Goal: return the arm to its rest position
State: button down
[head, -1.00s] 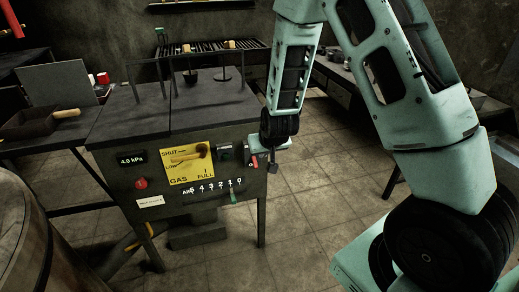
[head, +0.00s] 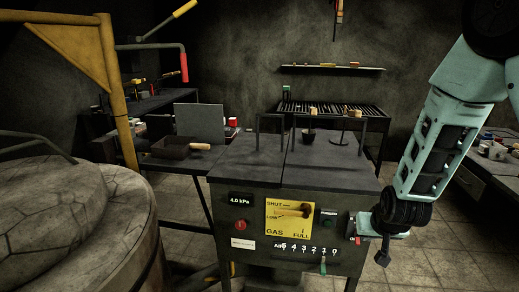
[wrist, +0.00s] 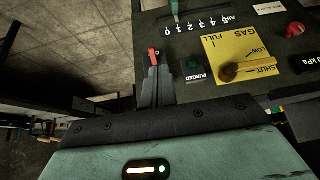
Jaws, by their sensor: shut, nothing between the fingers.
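My gripper (head: 383,258) hangs at the right front corner of the furnace control cabinet in the head view, below my bent pale-green arm. In the wrist view its dark fingers (wrist: 156,88) are together and hold nothing. A small lever with a red tip (wrist: 153,57) shows right by the fingertips; whether they touch it cannot be told. In the head view this red lever (head: 357,240) is just left of the gripper.
The cabinet's dark top (head: 245,165) bears two upright handles. Its front has a yellow gas plate (head: 288,217), a red button (head: 240,225) and an air scale. A round lidded furnace (head: 75,205) stands left. A workbench (head: 475,180) is at right. Floor is clear right of the cabinet.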

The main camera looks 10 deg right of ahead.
jog(key=s+a+r+n+g+y+p, duration=0.1)
jog(key=s+a+r+n+g+y, duration=0.15)
jog(key=s+a+r, duration=0.45)
jog(key=s+a+r+n+g+y+p, duration=0.1)
jog(key=s+a+r+n+p, duration=0.25)
jog(key=a, duration=0.65)
jog(key=s+a+r+n+g, duration=0.1)
jog(key=s+r+n, duration=0.1)
jog(key=s, duration=0.6)
jog(key=s+a+r+n+g+h, duration=0.1)
jog(key=s+r+n, duration=0.1)
jog(key=s+r, duration=0.3)
jog(key=s, duration=0.3)
jog(key=shift+s+a+r+g, duration=0.15)
jog(key=shift+s+a+g, duration=0.2)
jog(key=shift+s, duration=0.05)
jog(key=shift+h, duration=0.25)
